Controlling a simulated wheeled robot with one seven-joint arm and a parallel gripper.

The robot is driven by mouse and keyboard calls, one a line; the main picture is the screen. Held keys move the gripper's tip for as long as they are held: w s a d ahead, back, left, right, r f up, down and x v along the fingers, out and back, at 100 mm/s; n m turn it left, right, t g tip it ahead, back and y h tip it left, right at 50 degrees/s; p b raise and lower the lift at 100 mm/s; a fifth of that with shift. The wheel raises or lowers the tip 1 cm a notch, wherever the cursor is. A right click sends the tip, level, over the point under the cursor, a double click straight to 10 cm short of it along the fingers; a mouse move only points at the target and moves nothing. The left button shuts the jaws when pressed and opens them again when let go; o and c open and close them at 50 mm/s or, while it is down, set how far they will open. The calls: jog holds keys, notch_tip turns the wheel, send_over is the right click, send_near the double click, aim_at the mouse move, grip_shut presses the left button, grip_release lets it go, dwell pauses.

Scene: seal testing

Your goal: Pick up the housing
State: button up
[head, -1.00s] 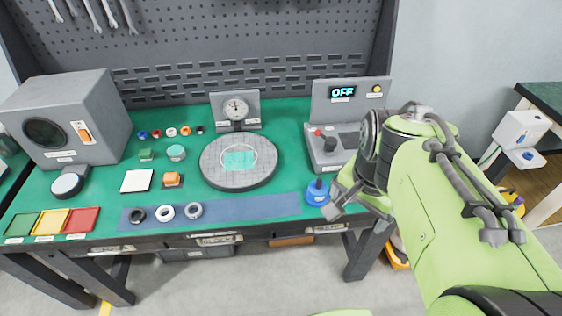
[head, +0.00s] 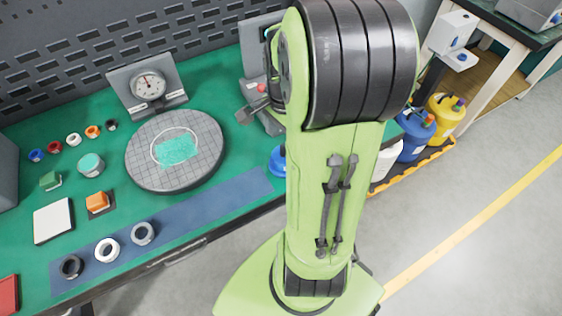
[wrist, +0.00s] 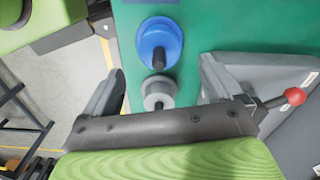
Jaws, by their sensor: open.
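No part is legibly marked as the housing, so I cannot tell which one it is. In the head view, a teal round part (head: 91,164), a green block (head: 50,181) and an orange block (head: 97,202) sit at the left of the bench. Black (head: 70,267), white (head: 107,250) and grey (head: 143,233) rings lie on the blue strip. My gripper (wrist: 162,68) is open. In the wrist view, a blue round piece with a dark stem (wrist: 160,43) and a grey round piece (wrist: 160,92) show between its fingers; contact is unclear. My arm hides most of the gripper in the head view.
A round gridded plate (head: 176,172) with a teal patch stands before a dial gauge (head: 148,88). A grey box with a red-knobbed lever (wrist: 293,97) is beside my right finger. A white square pad (head: 53,220) lies at left. Bottles (head: 443,113) stand beyond the bench.

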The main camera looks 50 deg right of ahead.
aim_at(284, 155)
notch_tip(284, 155, down, 8)
jog(key=b, duration=0.3)
jog(key=shift+r, duration=0.2)
jog(key=c, duration=1.6)
